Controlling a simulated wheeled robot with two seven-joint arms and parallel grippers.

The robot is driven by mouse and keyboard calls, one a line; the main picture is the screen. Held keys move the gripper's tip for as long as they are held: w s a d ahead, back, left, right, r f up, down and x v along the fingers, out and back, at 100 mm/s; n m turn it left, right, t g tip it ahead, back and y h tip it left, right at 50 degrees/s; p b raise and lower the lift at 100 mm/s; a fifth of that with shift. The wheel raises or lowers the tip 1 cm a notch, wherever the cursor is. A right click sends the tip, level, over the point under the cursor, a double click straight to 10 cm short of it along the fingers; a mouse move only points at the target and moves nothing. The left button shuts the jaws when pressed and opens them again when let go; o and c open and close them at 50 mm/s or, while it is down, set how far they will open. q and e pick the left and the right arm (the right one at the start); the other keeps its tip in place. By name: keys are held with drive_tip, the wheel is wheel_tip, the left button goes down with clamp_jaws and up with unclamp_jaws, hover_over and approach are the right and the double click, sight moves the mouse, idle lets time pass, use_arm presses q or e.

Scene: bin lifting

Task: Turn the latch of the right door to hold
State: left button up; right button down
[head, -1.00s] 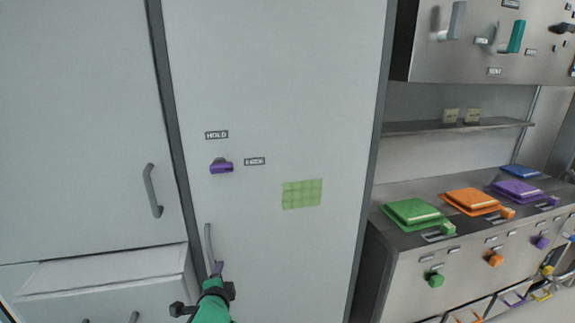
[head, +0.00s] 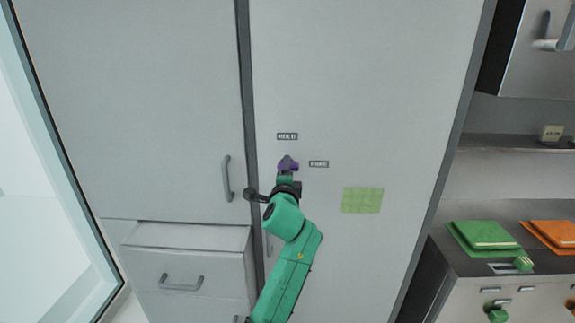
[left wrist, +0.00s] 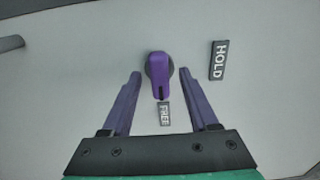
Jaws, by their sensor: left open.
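The right door (head: 400,90) is a tall light-grey panel and is shut. Its purple latch (left wrist: 160,78) shows clearly in the left wrist view, with its pointer end at the FREE label (left wrist: 165,114). The HOLD label (left wrist: 219,60) lies to the right there. In the head view HOLD (head: 287,136) is above the latch and FREE (head: 319,164) to its right. My left gripper (head: 288,168) is open, its purple fingers on either side of the latch with a gap on both sides. It largely hides the latch in the head view. My right gripper is not in view.
A grey handle (head: 227,178) is on the left door, just left of my wrist. The right door's handle is partly hidden behind my arm. A drawer (head: 180,282) stands out at lower left. A green patch (head: 362,200) is on the right door. A counter is at right.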

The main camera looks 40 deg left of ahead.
use_arm(q)
drive_tip(key=shift+w+a+f, duration=0.1)
drive_tip(key=shift+w+a, duration=0.2)
drive_tip(key=shift+a, duration=0.05)
drive_tip(key=shift+d, duration=0.1)
clamp_jaws()
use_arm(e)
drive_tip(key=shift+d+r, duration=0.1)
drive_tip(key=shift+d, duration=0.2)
use_arm(q)
drive_tip(key=shift+n, duration=0.3)
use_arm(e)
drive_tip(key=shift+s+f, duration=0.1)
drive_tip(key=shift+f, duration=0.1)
use_arm(q)
drive_tip(key=shift+n+b, duration=3.65)
drive_tip(key=shift+n, duration=5.05)
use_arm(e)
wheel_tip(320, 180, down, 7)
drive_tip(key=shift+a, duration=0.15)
use_arm(q)
unclamp_jaws()
